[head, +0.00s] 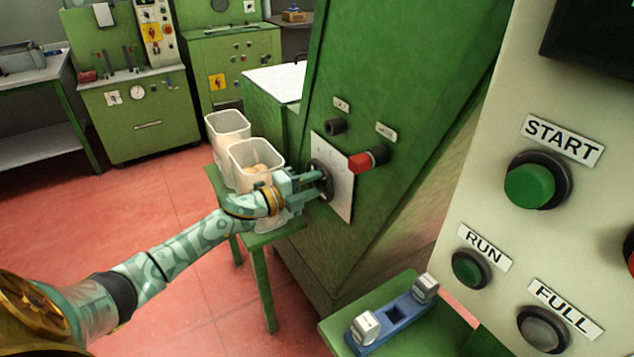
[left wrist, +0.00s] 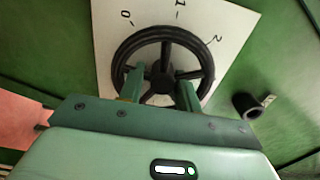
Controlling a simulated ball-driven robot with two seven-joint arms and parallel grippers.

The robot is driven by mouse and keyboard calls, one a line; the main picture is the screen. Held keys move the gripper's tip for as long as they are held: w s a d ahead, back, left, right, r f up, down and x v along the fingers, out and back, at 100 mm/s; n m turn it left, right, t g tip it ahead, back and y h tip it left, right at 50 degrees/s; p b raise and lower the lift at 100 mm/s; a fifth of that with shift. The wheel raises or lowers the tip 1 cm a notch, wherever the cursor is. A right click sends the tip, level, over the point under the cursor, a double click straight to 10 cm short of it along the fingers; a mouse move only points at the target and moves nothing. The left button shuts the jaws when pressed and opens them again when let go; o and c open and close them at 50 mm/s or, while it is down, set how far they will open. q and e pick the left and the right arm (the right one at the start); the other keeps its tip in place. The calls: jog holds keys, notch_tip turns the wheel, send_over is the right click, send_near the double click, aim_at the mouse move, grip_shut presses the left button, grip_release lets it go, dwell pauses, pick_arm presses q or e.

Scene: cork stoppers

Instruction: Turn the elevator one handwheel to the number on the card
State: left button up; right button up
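The black handwheel (left wrist: 205,62) stands in front of a white plate (left wrist: 108,42) marked 0, 1 and 2 around its upper side. In the left wrist view one spoke points up, between the 0 and the 1; I cannot make out a pointer. The wheel also shows edge-on in the head view (head: 321,178), on the green machine. My left gripper (left wrist: 160,88) is at the wheel, its two fingers apart, one on each side of the hub. I cannot tell whether they touch the spokes. My right gripper is not in view. I cannot identify a separate number card.
A red-ended black knob (head: 368,160) sticks out right of the wheel. Two white bins (head: 228,125) stand on a green stand left of it. A blue holder (head: 393,318) is at the front. A panel (head: 490,190) with START, RUN and FULL buttons fills the right.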

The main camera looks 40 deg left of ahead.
pick_arm(q)
jog(key=shift+r, duration=0.1)
